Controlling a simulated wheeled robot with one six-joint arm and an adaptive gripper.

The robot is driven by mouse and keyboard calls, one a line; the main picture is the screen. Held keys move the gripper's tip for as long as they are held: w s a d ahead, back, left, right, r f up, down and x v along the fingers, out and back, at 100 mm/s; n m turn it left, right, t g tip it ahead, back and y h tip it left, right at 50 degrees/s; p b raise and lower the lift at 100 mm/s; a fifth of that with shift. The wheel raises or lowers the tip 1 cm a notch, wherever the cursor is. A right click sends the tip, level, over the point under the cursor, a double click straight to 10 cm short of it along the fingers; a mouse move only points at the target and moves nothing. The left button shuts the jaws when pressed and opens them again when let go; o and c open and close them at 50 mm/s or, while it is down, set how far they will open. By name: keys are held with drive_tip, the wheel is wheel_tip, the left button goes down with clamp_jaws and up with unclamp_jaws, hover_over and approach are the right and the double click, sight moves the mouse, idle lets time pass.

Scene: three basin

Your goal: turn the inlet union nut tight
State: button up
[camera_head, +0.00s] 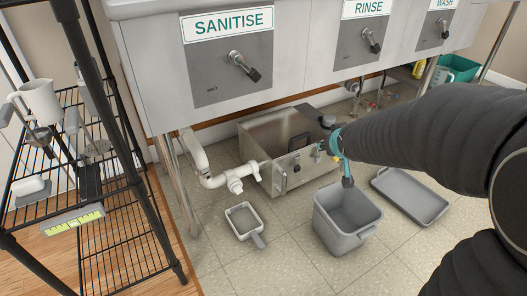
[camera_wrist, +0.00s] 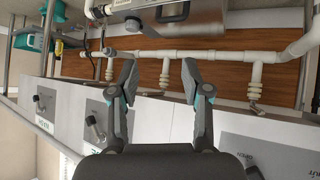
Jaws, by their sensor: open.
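White drain piping comes down at the left in the head view and runs to the steel box (camera_head: 285,130) on the floor. A ribbed white fitting (camera_head: 235,184), which looks like the inlet union nut, sits on this pipe just left of the box. Its tightness cannot be told. My gripper (camera_head: 338,160) is open and empty, above the grey bin and right of the fitting, well apart from it. In the wrist view, my gripper (camera_wrist: 159,64) shows its two fingers spread, with white pipe (camera_wrist: 160,54) beyond them. The nut is not clearly seen there.
A shallow grey pan (camera_head: 243,220) lies below the fitting. A grey bin (camera_head: 347,236) and flat tray (camera_head: 410,195) stand right of it. A wire rack (camera_head: 130,225) is at left. The basins (camera_head: 290,45) overhang the box.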

drive_tip(key=w+a+f+n+t+y, duration=0.2)
drive_tip(key=w+a+f, duration=0.2)
drive_tip(key=w+f, duration=0.5)
drive_tip(key=n+t+y+p, duration=0.1)
drive_tip(key=n+t+y, duration=0.15)
drive_tip(key=y, duration=0.55)
approach(260, 180)
drive_tip(key=shift+t, duration=0.25)
drive_tip(key=b+x, duration=0.1)
drive_tip(key=x, duration=0.9)
drive_tip(key=shift+a+f, duration=0.15)
drive_tip(key=shift+f, duration=0.05)
clamp_jaws()
